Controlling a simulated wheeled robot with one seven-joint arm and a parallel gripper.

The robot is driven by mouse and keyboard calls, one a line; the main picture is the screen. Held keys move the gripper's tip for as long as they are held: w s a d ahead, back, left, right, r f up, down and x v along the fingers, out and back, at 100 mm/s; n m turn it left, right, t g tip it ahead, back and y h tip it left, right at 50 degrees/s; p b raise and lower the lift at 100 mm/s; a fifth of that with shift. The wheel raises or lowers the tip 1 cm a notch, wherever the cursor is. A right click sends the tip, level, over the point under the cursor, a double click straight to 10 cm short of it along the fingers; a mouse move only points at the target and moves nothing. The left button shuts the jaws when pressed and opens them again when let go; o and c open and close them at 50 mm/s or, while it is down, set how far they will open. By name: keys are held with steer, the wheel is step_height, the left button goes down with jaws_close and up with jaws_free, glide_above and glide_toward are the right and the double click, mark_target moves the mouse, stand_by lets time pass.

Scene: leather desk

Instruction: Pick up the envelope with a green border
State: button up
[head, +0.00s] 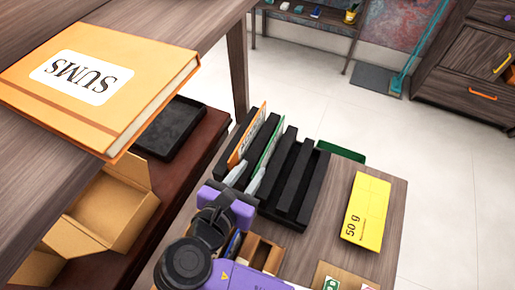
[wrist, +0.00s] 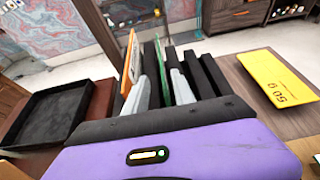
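The green-bordered envelope (head: 270,145) stands on edge in a slot of the black rack (head: 300,178); its green edge shows in the wrist view (wrist: 162,66). An orange-bordered envelope (head: 246,136) stands in the slot to its left and also shows in the wrist view (wrist: 130,62). My gripper (head: 247,178) is at the near end of the rack, and its grey fingers (wrist: 160,92) are apart. The green edge lies between the fingers; the orange envelope is left of the left finger. I cannot see any finger contact. The envelopes' lower parts are hidden.
A yellow 50 g packet (head: 366,208) lies right of the rack. An orange SUMS book (head: 140,75) rests on the higher wooden surface at left. A black tray (head: 170,128) and cardboard box (head: 110,212) sit below it. A wooden organiser (head: 262,253) is near my gripper.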

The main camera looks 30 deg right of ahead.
mark_target(263, 156)
steer(key=shift+x, duration=3.9)
steer(key=shift+s, duration=0.15)
jaws_close()
